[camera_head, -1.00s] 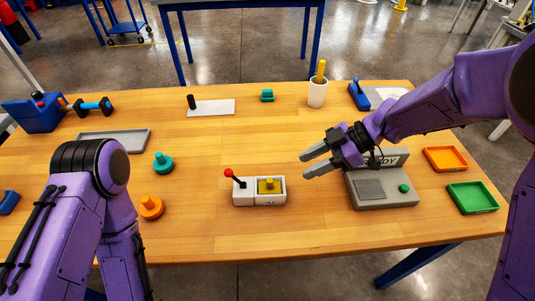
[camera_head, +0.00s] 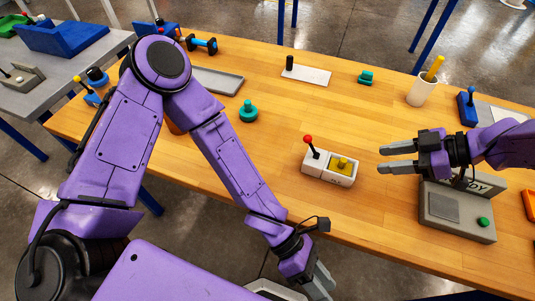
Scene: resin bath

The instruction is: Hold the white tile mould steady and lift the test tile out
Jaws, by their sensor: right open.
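The white tile mould (camera_head: 313,168) stands on the wooden table near its front edge. A red-knobbed lever (camera_head: 309,142) rises from its left part. The yellow test tile (camera_head: 343,164) with its knob sits in the right part. My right gripper (camera_head: 382,159) is open and empty, just right of the mould and apart from it, its fingers pointing left. My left gripper (camera_head: 322,283) is low at the bottom of the view, in front of the table edge and below the mould. Its fingers are partly cut off, so its opening is unclear.
A grey device with a green button (camera_head: 455,212) stands right of the mould, under my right gripper. A teal knobbed piece (camera_head: 248,112) lies left of the mould. A white cup (camera_head: 421,92) and a grey tray (camera_head: 218,80) stand farther back.

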